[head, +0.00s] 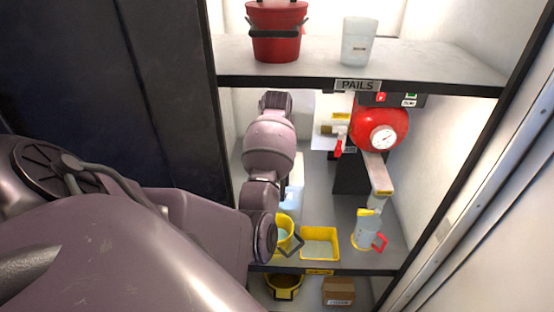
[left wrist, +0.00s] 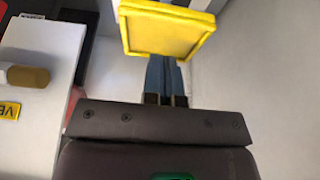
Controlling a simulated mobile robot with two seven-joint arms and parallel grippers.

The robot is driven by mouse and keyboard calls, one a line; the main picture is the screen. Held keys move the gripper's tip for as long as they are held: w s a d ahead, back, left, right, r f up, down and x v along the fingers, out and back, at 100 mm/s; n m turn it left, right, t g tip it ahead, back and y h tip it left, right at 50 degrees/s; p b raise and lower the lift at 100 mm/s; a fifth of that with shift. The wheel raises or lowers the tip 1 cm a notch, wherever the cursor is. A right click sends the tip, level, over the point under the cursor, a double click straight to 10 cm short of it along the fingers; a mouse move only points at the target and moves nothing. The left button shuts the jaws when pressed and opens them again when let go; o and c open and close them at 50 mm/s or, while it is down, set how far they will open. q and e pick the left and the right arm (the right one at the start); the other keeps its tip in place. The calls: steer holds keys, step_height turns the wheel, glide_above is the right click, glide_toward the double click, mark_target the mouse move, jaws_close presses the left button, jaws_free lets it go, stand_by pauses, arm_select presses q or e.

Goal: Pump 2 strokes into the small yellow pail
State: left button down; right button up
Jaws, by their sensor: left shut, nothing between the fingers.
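My left arm reaches up into the middle compartment in the head view. Its gripper is hidden there behind the arm's end, but it shows in the left wrist view (left wrist: 166,68), shut and empty. A square yellow plate (left wrist: 165,30) is just beyond its fingertips and covers the tips; I cannot tell whether they touch. A yellow pail (head: 285,226) with a dark handle stands on the middle shelf, partly hidden by my arm. Another yellow pail (head: 283,291) is on the shelf below. The proportioner's red tank (head: 376,127) with a gauge is at the right. My right gripper is not in view.
A yellow tray (head: 320,235) and a clear jug (head: 367,232) with a red handle stand on the middle shelf. A red bucket (head: 275,40) and a clear container (head: 358,42) are on the top shelf. A cardboard box (head: 338,290) is below.

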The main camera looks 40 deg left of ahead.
arm_select(q)
steer(key=shift+r, duration=2)
